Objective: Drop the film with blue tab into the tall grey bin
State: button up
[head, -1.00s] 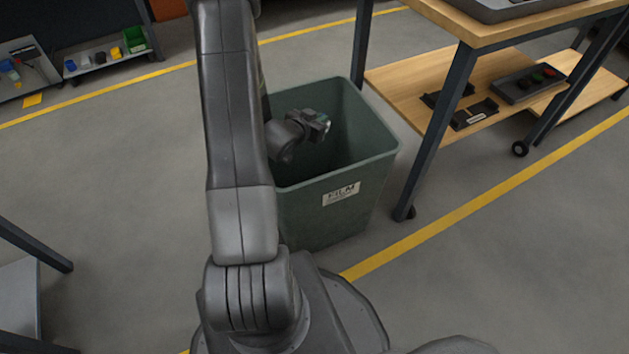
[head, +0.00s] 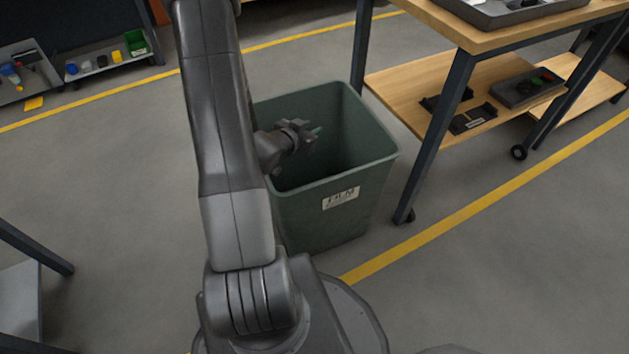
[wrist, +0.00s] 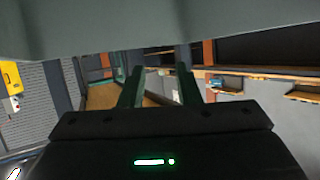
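The tall grey-green bin (head: 335,215) stands on the floor in the middle of the head view, with a white label reading FILM on its front. My gripper (head: 316,131) is over the bin's opening, near its left side, and points right. In the wrist view my gripper (wrist: 160,88) has its two dark green fingers apart, with only background visible between them. A grey-green surface, probably the bin's wall (wrist: 160,25), fills the top of that view. I see no film with a blue tab in either view. The bin's floor is hidden.
A wooden-topped workbench (head: 500,30) with a grey tray stands right of the bin, with a lower shelf (head: 400,85). A shelf with small coloured items (head: 110,62) is at the far left. Yellow lines mark the floor, which is clear left of the bin.

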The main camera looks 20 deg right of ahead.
jog(key=p+v, duration=0.1)
jog(key=v, duration=0.7)
jog(key=shift+s+a, duration=0.15)
jog(key=shift+a, duration=0.05)
jog(key=b+x, duration=0.3)
jog(key=x, duration=1.1)
jog(key=shift+r+p, duration=1.75)
jog(key=shift+r, duration=0.4)
